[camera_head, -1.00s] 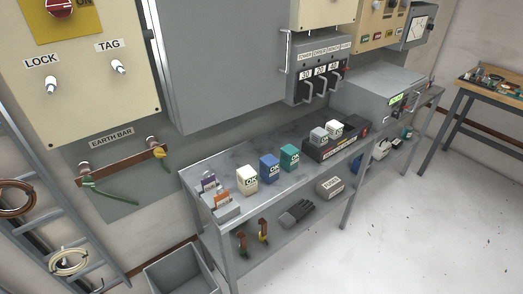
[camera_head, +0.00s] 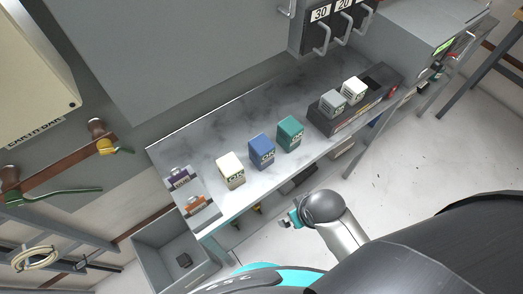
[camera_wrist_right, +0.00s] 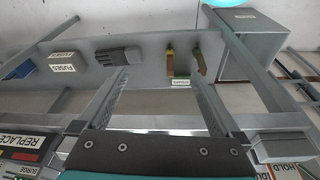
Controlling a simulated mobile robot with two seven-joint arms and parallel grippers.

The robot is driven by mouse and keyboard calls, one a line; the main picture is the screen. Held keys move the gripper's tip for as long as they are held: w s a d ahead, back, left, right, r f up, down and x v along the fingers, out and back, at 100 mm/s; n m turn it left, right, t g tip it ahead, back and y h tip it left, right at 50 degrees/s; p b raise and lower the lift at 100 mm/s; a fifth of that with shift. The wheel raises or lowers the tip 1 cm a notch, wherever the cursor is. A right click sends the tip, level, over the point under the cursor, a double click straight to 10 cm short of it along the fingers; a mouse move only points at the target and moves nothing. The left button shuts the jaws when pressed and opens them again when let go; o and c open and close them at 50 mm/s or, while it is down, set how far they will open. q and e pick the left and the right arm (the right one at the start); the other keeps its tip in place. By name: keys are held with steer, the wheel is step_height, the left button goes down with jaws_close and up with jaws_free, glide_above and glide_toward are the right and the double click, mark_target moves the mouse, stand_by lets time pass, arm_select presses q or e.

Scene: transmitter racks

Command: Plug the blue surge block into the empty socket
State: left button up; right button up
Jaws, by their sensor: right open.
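The blue surge block (camera_head: 261,151) stands upright on the grey bench (camera_head: 215,130), between a cream block (camera_head: 231,170) and a green block (camera_head: 290,133). The black socket base (camera_head: 352,112) sits further right on the bench. It holds a grey block (camera_head: 332,103) and a white block (camera_head: 355,90); its empty socket (camera_head: 377,79) is at the right end. My right gripper (camera_head: 289,219) is in front of the bench, apart from the blocks. In the right wrist view its fingers (camera_wrist_right: 160,88) are spread with nothing between them. My left gripper is out of view.
Orange and purple units (camera_head: 196,205) stand at the bench's left end. A grey bin (camera_head: 160,245) with a small dark item is on the floor below. A breaker panel (camera_head: 325,28) overhangs the back.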

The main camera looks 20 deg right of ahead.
step_height(320, 180, up, 11)
steer(key=w+a+n+t+y, duration=0.1)
steer(key=w+a+n, duration=0.1)
steer(key=w+a, duration=0.1)
steer(key=w+a+r+n+g+y, duration=0.1)
steer(key=w+a+r+n+y, duration=0.1)
steer(key=w+a+r+n, duration=0.55)
step_height(320, 180, up, 4)
steer(key=n+g+h, duration=0.3)
steer(key=n, duration=0.8)
glide_above(262, 144)
steer(key=shift+m, duration=0.25)
step_height(262, 144, down, 15)
steer(key=b, duration=0.3)
steer(key=shift+r, duration=0.2)
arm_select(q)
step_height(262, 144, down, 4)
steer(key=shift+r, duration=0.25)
arm_select(e)
steer(key=shift+c, duration=0.4)
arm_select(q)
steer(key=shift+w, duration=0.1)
arm_select(e)
steer(key=shift+r, duration=0.1)
steer(key=c, duration=1.5)
